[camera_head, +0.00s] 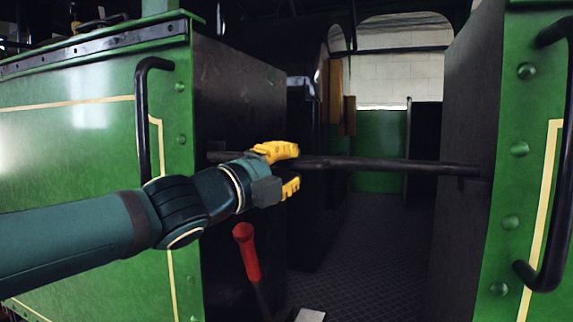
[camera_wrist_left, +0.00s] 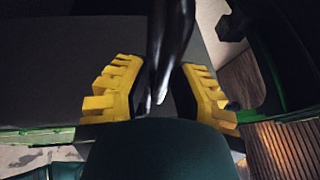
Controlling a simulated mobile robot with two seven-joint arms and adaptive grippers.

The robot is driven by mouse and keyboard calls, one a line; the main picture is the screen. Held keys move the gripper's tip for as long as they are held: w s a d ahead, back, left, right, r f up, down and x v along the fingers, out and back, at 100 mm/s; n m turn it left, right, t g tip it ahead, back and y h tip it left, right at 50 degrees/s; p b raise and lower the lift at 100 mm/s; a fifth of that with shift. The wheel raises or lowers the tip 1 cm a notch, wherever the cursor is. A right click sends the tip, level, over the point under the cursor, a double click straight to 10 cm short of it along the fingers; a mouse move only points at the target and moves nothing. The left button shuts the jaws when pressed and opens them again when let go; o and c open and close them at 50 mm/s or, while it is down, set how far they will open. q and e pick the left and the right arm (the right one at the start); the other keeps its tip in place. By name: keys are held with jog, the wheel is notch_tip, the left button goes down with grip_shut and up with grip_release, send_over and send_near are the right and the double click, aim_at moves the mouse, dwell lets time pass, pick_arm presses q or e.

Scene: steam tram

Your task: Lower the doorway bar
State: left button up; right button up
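The dark doorway bar (camera_head: 390,165) lies nearly level across the doorway. Its right end meets the right-hand side panel, and its left end is near the left-hand panel. My left gripper (camera_head: 285,169) comes in from the left at the bar's left part. Its yellow fingers are spread, one above and one below the bar. In the left wrist view the bar (camera_wrist_left: 170,45) runs between the spread fingers of my left gripper (camera_wrist_left: 160,95), with gaps at its sides. My right gripper is in neither view.
Green cab walls (camera_head: 80,120) flank the doorway. A black handrail (camera_head: 143,115) stands left, another (camera_head: 555,170) right. A red-handled lever (camera_head: 246,252) stands below my left gripper. The dark patterned floor (camera_head: 365,255) behind the bar looks clear.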

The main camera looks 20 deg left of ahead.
pick_arm(q)
jog(key=shift+o, duration=0.8)
jog(key=v, duration=1.2)
jog(key=shift+w+f, duration=0.1)
